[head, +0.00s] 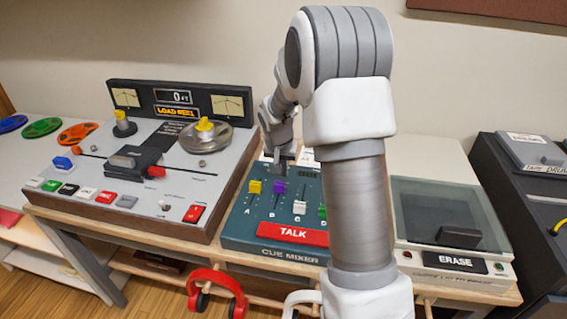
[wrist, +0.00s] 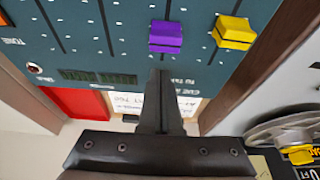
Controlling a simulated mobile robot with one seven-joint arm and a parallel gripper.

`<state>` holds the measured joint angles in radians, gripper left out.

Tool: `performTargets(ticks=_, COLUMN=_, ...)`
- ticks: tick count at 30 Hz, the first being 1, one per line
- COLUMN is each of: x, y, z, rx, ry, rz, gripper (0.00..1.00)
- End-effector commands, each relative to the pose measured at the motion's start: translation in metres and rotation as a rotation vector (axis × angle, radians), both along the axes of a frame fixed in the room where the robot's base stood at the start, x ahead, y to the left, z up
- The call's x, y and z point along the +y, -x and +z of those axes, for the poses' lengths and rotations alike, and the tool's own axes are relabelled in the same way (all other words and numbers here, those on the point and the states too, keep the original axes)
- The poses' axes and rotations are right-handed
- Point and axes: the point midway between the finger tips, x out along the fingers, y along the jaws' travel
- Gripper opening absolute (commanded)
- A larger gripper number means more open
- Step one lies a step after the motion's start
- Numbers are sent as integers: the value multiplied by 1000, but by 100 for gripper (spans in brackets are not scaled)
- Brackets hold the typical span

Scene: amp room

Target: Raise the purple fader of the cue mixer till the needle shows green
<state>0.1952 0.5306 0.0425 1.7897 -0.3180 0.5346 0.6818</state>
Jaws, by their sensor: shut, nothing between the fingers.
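The cue mixer (head: 262,240) is a dark teal panel with several coloured faders and a red TALK button (head: 291,235). Its purple fader (head: 279,188) stands next to the yellow fader (head: 255,187). The wrist view shows the purple cap (wrist: 165,37) near the top, left of the yellow cap (wrist: 235,32). My gripper (head: 281,170) is over the mixer's back part, its fingers (wrist: 160,75) shut and empty. Their tips appear just beyond the purple cap's rear edge; contact cannot be told. No needle of the mixer is readable; my arm hides part of the panel.
A tape machine (head: 95,205) with two meters and a reel stands left of the mixer. An ERASE unit (head: 450,210) with a clear lid stands to the right. A white fader (head: 300,207) is right of the purple one. Red headphones (head: 217,285) hang below the front edge.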

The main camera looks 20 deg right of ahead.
Motion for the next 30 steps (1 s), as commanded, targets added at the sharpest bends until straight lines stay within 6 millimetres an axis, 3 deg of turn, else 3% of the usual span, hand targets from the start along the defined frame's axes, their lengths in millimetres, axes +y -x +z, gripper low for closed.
performTargets(ticks=6, x=12, y=17, z=0, rx=0, ry=0, rz=1, gripper=0)
performTargets(ticks=30, x=20, y=30, z=0, rx=2, ry=0, rz=1, gripper=0)
